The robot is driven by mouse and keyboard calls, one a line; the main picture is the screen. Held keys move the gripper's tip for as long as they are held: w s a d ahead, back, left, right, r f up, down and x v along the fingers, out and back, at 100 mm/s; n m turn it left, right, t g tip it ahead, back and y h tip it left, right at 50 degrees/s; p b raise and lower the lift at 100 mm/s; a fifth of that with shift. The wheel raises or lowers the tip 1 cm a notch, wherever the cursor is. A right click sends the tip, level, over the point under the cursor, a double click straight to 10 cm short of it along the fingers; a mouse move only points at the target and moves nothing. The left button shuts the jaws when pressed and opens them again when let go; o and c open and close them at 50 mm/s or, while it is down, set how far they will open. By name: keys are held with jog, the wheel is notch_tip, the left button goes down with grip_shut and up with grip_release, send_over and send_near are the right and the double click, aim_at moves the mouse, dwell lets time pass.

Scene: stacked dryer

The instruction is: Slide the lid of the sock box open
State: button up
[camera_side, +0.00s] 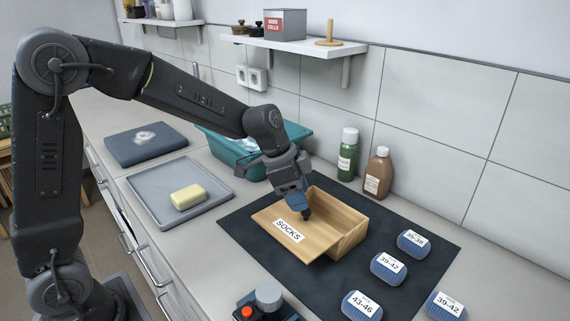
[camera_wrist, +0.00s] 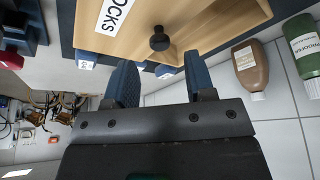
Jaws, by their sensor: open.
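The wooden sock box (camera_side: 350,238) stands on the dark mat. Its lid (camera_side: 272,222), with a white SOCKS label (camera_side: 289,231), juts out toward the left, and part of the box's inside shows at the right. A dark round knob (camera_wrist: 159,39) stands on the lid; the label (camera_wrist: 114,15) is beside it in the wrist view. My gripper (camera_side: 300,208) is over the lid close to the knob. In the wrist view its blue fingers (camera_wrist: 160,75) are apart and empty, with the knob just beyond their tips. The side view hides most of the knob.
Several labelled blue sock bundles (camera_side: 389,267) lie right of the box on the mat (camera_side: 250,240). A green bottle (camera_side: 347,155) and a brown bottle (camera_side: 377,173) stand behind it.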

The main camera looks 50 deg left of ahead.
jog(key=v, duration=1)
jog(key=shift+a+r, duration=0.1)
jog(key=shift+r, duration=0.1)
notch_tip(320, 180, up, 8)
dwell(0.8)
jog(key=shift+f, duration=0.1)
jog(key=s+a, duration=0.2)
jog(key=s, duration=1.3)
dwell(0.4)
jog(key=shift+a, duration=0.1)
